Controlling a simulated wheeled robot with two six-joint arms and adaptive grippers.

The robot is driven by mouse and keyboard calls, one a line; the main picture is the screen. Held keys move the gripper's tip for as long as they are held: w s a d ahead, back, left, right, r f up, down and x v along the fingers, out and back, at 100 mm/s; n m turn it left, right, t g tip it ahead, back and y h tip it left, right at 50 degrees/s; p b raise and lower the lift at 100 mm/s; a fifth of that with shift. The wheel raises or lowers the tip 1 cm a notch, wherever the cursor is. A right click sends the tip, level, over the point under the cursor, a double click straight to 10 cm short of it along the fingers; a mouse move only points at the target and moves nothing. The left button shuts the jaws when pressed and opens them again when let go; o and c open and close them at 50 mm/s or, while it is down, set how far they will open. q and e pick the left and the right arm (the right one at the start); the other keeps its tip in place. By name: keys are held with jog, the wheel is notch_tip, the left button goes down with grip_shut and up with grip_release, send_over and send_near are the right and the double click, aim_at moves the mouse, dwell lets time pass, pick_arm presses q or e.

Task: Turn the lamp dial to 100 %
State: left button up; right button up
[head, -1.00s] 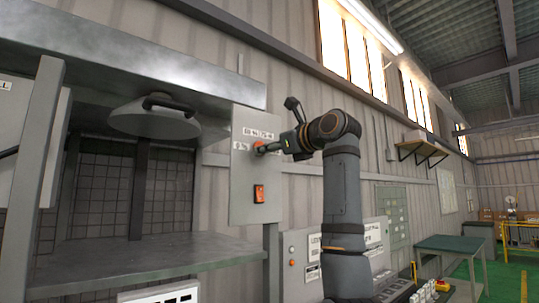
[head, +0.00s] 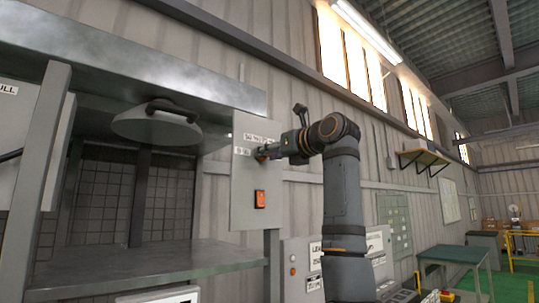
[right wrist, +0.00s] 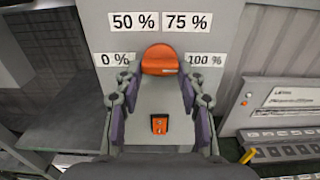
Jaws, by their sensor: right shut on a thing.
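The lamp dial (right wrist: 160,60) is an orange knob on a grey panel (head: 243,207). In the right wrist view, labels surround it: 0 % at left, 50 % and 75 % above, 100 % at right. My right gripper (right wrist: 160,76) has one finger on each side of the dial and is shut on it. In the head view this gripper (head: 264,153) reaches the panel from the right and hides most of the dial. I cannot tell which mark the dial points to. My left gripper does not show clearly.
An orange-red switch (head: 260,199) sits on the panel below the dial. A round grey lamp hood (head: 157,128) hangs over a metal shelf (head: 150,268) at left. A labelled control box (head: 300,262) stands at lower right. A green table (head: 458,254) is farther right.

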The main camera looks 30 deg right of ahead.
jog(key=shift+f, duration=0.1)
jog(key=o, duration=1.2)
jog(key=shift+c, duration=0.2)
